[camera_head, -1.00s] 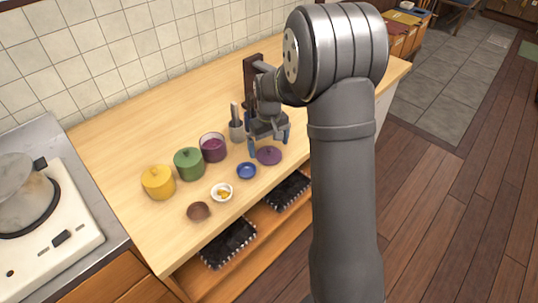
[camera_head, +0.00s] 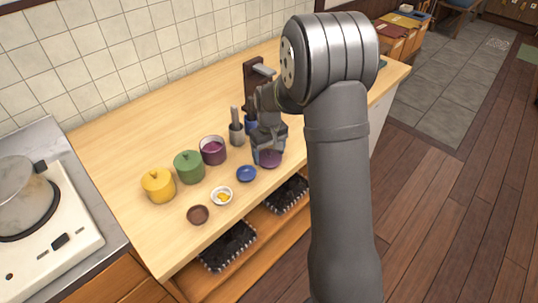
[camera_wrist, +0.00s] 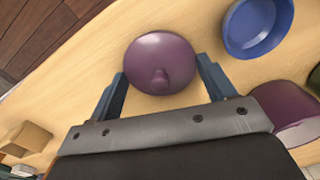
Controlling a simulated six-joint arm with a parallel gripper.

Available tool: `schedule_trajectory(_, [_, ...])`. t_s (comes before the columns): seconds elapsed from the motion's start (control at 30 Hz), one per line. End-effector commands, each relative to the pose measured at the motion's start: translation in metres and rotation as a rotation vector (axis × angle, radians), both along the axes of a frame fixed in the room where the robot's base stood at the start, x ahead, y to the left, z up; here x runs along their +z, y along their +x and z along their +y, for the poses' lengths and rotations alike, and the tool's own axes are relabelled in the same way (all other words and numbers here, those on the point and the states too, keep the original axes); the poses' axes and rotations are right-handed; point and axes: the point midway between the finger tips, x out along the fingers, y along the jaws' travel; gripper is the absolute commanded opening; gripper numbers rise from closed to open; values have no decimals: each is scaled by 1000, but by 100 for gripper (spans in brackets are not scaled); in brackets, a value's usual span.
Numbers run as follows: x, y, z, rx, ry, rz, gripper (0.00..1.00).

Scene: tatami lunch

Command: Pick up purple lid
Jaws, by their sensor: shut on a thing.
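My gripper is shut on the lid. In the head view the lid (camera_head: 270,161) shows partly behind my gripper (camera_head: 266,152), at counter height near the front edge. The open purple pot (camera_head: 213,150) stands to the left; its side also shows in the wrist view (camera_wrist: 290,112).
A blue bowl (camera_head: 246,174) lies close left of the lid. A white bowl (camera_head: 222,196), brown bowl (camera_head: 198,214), green pot (camera_head: 189,167) and yellow pot (camera_head: 158,185) are further left.

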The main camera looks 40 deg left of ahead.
Motion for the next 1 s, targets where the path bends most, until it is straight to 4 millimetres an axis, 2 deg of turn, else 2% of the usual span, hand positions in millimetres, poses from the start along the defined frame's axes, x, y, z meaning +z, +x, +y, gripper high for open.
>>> schedule_trajectory(0.17, [13, 0, 1, 0, 3, -2, 53])
schedule_trajectory(0.33, [43, 1, 1, 0, 4, -3, 53])
schedule_trajectory(0.7, [90, 35, -75, -5, 3, -2, 53])
schedule_trajectory(0.9, [105, 46, -98, -1, 2, -1, 53])
schedule_trajectory(1.0, [109, 45, -96, 15, 1, 0, 53])
